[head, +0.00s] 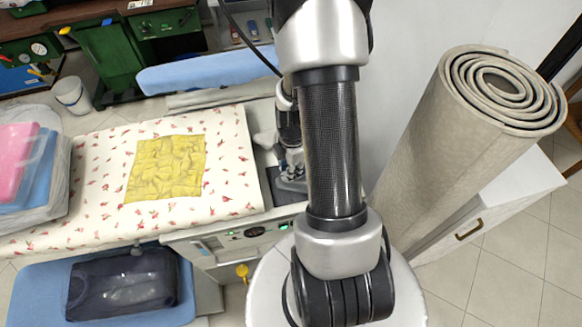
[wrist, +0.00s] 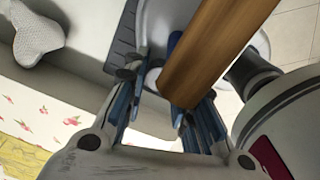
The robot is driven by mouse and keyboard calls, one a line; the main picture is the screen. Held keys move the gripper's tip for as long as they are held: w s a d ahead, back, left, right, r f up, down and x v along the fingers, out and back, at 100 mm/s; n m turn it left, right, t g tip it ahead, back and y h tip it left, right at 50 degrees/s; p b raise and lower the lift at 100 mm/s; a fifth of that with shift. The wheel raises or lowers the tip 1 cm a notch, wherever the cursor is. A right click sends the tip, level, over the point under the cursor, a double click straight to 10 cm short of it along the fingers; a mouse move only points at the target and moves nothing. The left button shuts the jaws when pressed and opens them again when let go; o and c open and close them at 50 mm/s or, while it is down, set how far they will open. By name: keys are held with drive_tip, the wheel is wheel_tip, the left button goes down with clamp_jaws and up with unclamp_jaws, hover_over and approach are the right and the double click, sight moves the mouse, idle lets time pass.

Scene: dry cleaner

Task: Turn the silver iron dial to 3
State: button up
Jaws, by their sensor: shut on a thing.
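The iron's brown handle (wrist: 222,45) runs diagonally across the wrist view and covers part of my right finger. A small pale round part, which looks like the silver iron dial (wrist: 153,79), sits beside the handle. My gripper (wrist: 152,88) has its fingers around this part, shut on it; the handle hides some of the contact. In the head view my gripper (head: 290,165) is down at the dark rest right of the ironing board, partly hidden by my arm. The iron is mostly hidden there. The dial's numbers and setting cannot be read.
The ironing board (head: 85,165) with a yellow cloth (head: 165,168) lies left. A white object (wrist: 38,36) is near my gripper. A control panel (head: 240,235) and yellow knob (head: 243,270) are in front. A rolled carpet (head: 440,150) stands close on the right.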

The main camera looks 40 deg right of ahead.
drive_tip(key=m, duration=0.3)
drive_tip(key=shift+m, duration=0.3)
drive_tip(key=o, duration=1.1)
drive_tip(key=shift+c, duration=0.2)
wheel_tip(320, 180, up, 12)
drive_tip(key=shift+s+a, duration=0.2)
drive_tip(key=shift+s, duration=0.05)
drive_tip(key=shift+w, duration=0.1)
